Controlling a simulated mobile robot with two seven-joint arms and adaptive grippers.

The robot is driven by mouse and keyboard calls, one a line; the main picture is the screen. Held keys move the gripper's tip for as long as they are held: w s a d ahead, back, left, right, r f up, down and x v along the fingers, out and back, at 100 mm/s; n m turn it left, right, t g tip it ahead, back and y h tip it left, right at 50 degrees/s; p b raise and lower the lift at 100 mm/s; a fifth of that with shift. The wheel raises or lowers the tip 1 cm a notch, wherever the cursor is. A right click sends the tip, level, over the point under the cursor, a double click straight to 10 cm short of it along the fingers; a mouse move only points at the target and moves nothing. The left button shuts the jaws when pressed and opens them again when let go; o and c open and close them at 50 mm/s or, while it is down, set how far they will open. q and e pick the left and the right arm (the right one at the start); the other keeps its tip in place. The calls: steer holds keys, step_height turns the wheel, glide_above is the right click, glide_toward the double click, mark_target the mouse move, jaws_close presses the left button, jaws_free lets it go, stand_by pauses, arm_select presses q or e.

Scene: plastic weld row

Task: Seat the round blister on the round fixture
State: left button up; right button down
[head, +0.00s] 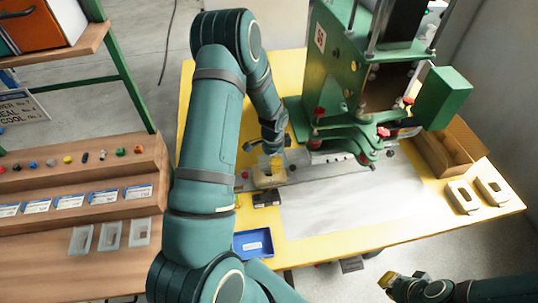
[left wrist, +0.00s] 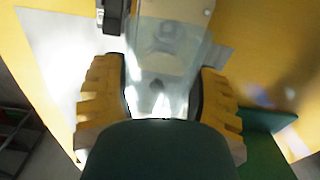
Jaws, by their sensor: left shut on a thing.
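The clear blister (left wrist: 160,85) is held between the two yellow fingers of my left gripper (left wrist: 162,100) in the left wrist view. Its outline is blurred by shine. A cream fixture (left wrist: 178,30) shows beyond and partly through it. In the head view the cream fixture (head: 266,179) sits on the metal slide in front of the press, right under my left gripper (head: 268,160). Whether the blister touches the fixture I cannot tell. My right gripper (head: 390,282) is low at the right, away from the table, with a yellow fingertip showing; its opening is unclear.
A green press (head: 335,75) stands behind the slide. A blue tray (head: 252,243) and a small black block (head: 266,199) are nearer. Two other fixtures (head: 462,197) lie at the table's right, by a cardboard box (head: 440,155). Clear blisters (head: 111,235) lie on the left bench.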

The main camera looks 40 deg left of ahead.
arm_select(q)
steer(key=shift+a+f, duration=0.15)
steer(key=shift+a, duration=0.55)
steer(key=shift+s+f+m, duration=0.1)
steer(key=shift+m, duration=0.2)
steer(key=shift+f+b, duration=0.65)
steer(key=shift+f, duration=0.35)
steer(key=shift+f+b, duration=0.6)
steer(key=shift+f, duration=0.05)
steer(key=shift+f+b, duration=1.25)
steer(key=shift+f, duration=0.1)
stand_by(0.4)
steer(key=o, duration=1)
steer(key=shift+c, duration=0.2)
steer(key=c, duration=0.4)
